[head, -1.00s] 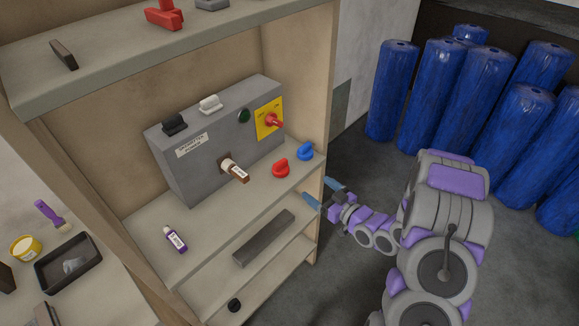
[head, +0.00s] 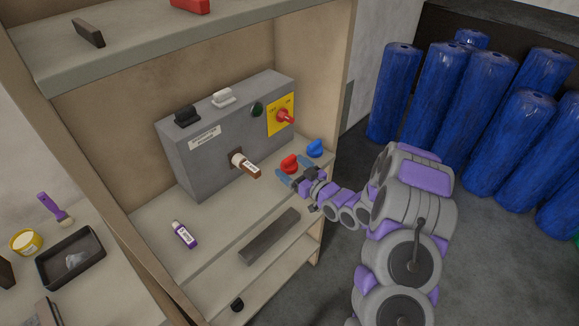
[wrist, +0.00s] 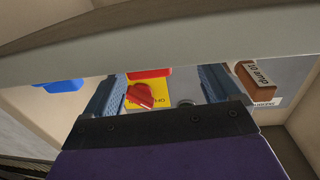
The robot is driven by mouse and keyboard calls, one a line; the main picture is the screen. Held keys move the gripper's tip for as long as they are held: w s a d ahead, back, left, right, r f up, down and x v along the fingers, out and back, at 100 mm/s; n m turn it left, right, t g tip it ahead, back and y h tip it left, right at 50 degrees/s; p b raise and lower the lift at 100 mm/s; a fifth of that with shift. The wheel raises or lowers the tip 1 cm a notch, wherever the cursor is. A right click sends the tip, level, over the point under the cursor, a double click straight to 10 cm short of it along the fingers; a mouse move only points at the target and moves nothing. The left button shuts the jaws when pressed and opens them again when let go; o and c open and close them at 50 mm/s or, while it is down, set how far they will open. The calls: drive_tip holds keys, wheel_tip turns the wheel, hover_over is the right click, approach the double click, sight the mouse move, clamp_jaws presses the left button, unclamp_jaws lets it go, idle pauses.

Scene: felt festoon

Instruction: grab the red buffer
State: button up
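The red buffer (head: 289,163), a rounded red piece with a raised grip, sits on the middle shelf near its right front, beside a similar blue one (head: 315,148). My gripper (head: 293,175) is at the shelf's front edge, just in front of the red buffer, with its blue fingers apart. In the wrist view, the red buffer (wrist: 150,73) shows partly, between the two open fingers (wrist: 160,80). A pale shelf edge hides the rest of it. Whether the fingers touch it I cannot tell.
A grey box (head: 225,135) with a yellow panel and red switch (head: 286,117) stands behind. The upper shelf (head: 150,55) overhangs. Blue cylinders (head: 460,110) stand right.

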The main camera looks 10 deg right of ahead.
sight(295, 159)
drive_tip(key=shift+w+a, duration=0.2)
drive_tip(key=shift+a, duration=0.2)
drive_tip(key=w, duration=0.1)
drive_tip(key=w+d+b, duration=0.1)
drive_tip(key=w+d, duration=0.1)
drive_tip(key=w, duration=0.1)
drive_tip(key=shift+w+r, duration=0.1)
drive_tip(key=a, duration=0.2)
drive_tip(key=shift+w+a, duration=0.4)
drive_tip(key=shift+a, duration=0.35)
drive_tip(key=shift+d, duration=1.25)
drive_tip(key=c, duration=0.7)
drive_tip(key=shift+c, duration=0.5)
drive_tip(key=shift+a, duration=0.3)
drive_tip(key=shift+c, duration=0.7)
drive_tip(key=shift+a+r, duration=0.1)
drive_tip(key=shift+a, duration=0.6)
drive_tip(key=shift+c, duration=0.8)
